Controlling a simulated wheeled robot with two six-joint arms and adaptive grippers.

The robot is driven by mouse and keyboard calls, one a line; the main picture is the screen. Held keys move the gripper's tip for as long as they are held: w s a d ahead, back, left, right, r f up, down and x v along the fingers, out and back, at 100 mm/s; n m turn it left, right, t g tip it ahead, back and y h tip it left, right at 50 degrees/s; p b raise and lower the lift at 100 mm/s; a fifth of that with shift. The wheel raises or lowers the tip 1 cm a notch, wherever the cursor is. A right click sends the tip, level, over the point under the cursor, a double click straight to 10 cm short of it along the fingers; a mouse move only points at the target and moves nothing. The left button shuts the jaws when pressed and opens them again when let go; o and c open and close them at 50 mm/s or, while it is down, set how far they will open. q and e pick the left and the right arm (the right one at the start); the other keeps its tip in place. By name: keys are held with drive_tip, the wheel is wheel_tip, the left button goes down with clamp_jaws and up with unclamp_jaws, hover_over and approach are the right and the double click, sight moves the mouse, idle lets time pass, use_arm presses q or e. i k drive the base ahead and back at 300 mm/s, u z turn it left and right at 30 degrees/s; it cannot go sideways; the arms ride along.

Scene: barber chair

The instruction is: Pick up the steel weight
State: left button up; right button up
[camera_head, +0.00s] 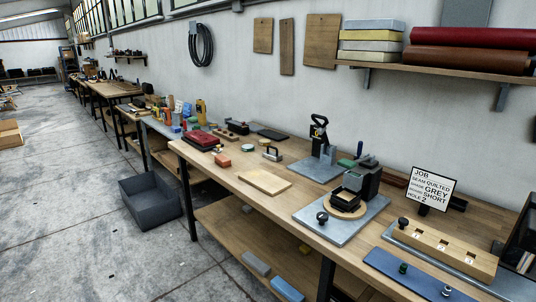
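A small metallic piece with an arched handle (271,152) stands on the wooden workbench (228,172), behind a pale wooden board (265,182). It looks like the steel weight, but it is too small to be sure. It stands apart from the things around it. Neither of my grippers is in view.
An orange block (223,161), a pale round piece (248,148) and a red stack (201,139) lie left of it. A black-handled press (319,142) and a clamp fixture on a grey plate (342,218) stand to the right. A dark bin (150,203) sits on the floor.

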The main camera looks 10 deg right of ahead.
sight(275, 156)
drive_tip(key=u, duration=0.7)
drive_tip(key=i, duration=3.1)
drive_tip(key=z, duration=2.6)
